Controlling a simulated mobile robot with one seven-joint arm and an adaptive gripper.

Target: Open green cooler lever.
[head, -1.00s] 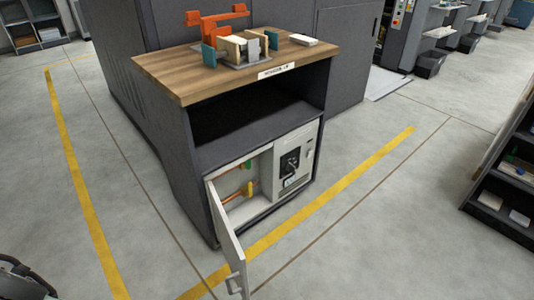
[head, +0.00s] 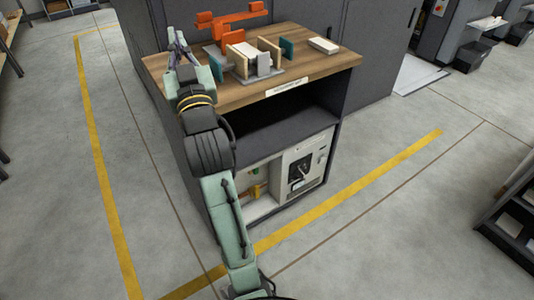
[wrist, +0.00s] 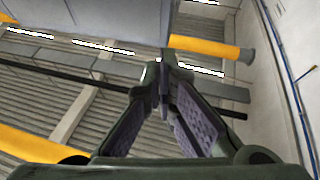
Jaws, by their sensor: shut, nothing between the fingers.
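A small green part (head: 256,170) and a yellow part (head: 256,191) show inside the open white unit (head: 268,207) in the bottom of the cabinet; they are too small to tell which is the cooler lever or how it stands. My gripper (head: 177,36) points upward at the left end of the wooden top, far above the unit and apart from it. In the wrist view its fingers (wrist: 163,75) meet at the tips, with nothing between them. My arm hides the unit's left side and door.
An empty shelf space (head: 285,128) lies above the unit. A dark rack (head: 507,222) stands at right. The floor (head: 350,245) in front is clear.

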